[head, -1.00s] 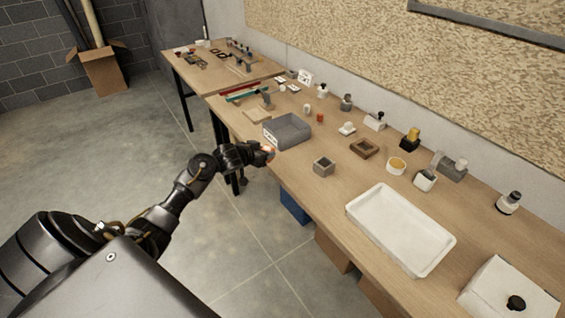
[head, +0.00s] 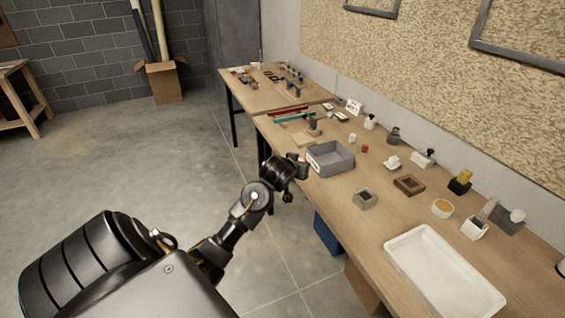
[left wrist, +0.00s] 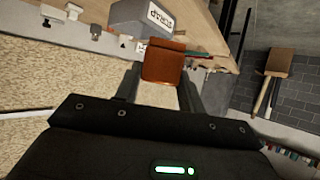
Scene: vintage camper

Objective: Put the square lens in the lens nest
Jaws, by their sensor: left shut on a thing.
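My left gripper (head: 300,166) is beside the near left end of the grey bin, at the table's front edge. In the left wrist view its two fingers are shut on an orange-brown square piece (left wrist: 163,64), which looks like the square lens. In the head view the held piece is mostly hidden by the gripper. Two small hollow square blocks stand on the table, a grey one (head: 364,199) and a brown one (head: 408,184). I cannot tell which is the lens nest. My right gripper is not in view.
The grey bin (head: 331,157) shows a label in the left wrist view (left wrist: 159,17). A large white tray (head: 440,270) lies at the near right. A round orange-topped dish (head: 442,209) and several small items stand toward the wall. Bare tabletop surrounds the grey block.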

